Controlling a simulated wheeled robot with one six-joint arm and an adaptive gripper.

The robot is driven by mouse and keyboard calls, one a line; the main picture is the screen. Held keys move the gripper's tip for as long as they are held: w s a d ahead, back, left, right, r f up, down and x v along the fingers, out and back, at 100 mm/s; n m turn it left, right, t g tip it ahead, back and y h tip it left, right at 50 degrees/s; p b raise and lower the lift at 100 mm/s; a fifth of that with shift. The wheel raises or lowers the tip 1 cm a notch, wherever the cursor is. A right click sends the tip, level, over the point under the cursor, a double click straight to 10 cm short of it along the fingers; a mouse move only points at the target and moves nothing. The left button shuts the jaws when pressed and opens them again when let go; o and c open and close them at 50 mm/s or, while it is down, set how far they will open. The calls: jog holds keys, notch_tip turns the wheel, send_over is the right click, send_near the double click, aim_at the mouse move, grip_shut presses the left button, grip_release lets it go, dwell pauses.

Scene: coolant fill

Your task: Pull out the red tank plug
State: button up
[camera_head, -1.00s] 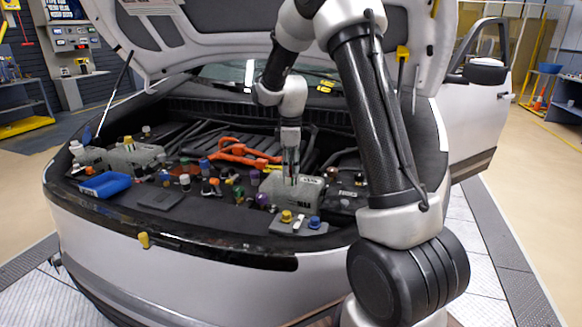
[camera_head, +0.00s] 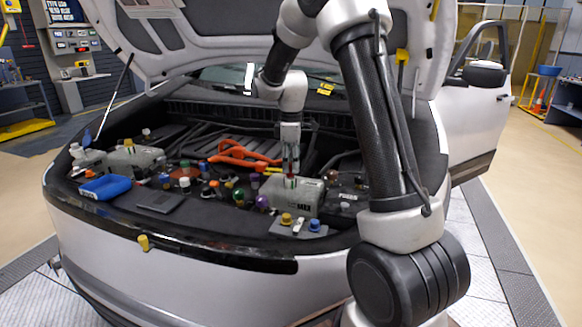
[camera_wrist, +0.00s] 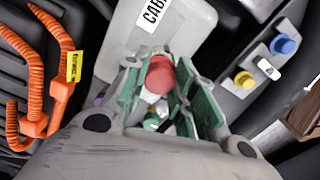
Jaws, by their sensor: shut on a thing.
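The red tank plug (camera_wrist: 160,74) is a round red cap between the green-padded fingertips of my gripper (camera_wrist: 158,84) in the wrist view. My gripper is shut on it. In the head view my gripper (camera_head: 290,176) points straight down over a light grey tank (camera_head: 303,195), with a small bit of red at its tips. The tank also shows in the wrist view (camera_wrist: 187,28), with a white label. The plug's lower part and the tank's opening are hidden by the fingers. I cannot tell whether the plug is still seated.
A small grey block with yellow (camera_head: 286,219) and blue (camera_head: 314,224) caps stands in front of the tank. Orange cables (camera_head: 238,153) lie behind left. Several coloured caps and a blue tray (camera_head: 105,187) are farther left. The raised hood (camera_head: 200,45) hangs above.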

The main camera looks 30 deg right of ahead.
aim_at(291, 164)
jog(key=shift+r, duration=1.55)
